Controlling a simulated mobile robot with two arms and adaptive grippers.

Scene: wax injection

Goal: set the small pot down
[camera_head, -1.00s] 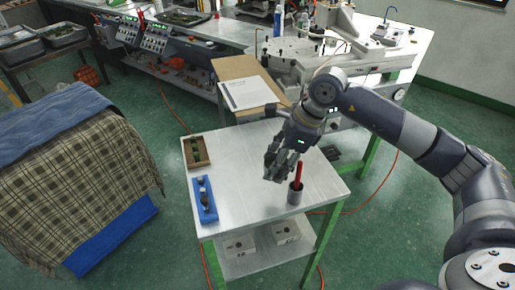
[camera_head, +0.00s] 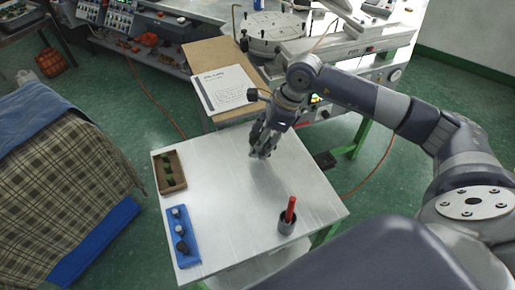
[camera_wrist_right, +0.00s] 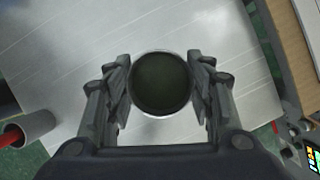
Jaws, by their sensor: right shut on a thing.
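The small pot (camera_wrist_right: 161,83) shows in the right wrist view as a round vessel with a thin pale rim and a dark inside, seen from above. It sits between the two fingers of my right gripper (camera_wrist_right: 160,90), which is shut on it. In the head view my right gripper (camera_head: 260,150) is low over the back part of the metal table (camera_head: 235,215), and its fingers hide the pot. I cannot tell whether the pot touches the tabletop. My left gripper is not in view.
A grey cup with a red-handled tool (camera_head: 287,223) stands at the table's front right. A wooden tray (camera_head: 169,171) and a blue holder with small pieces (camera_head: 181,236) lie along the left edge. A paper booklet (camera_head: 224,89) lies behind. The table's middle is clear.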

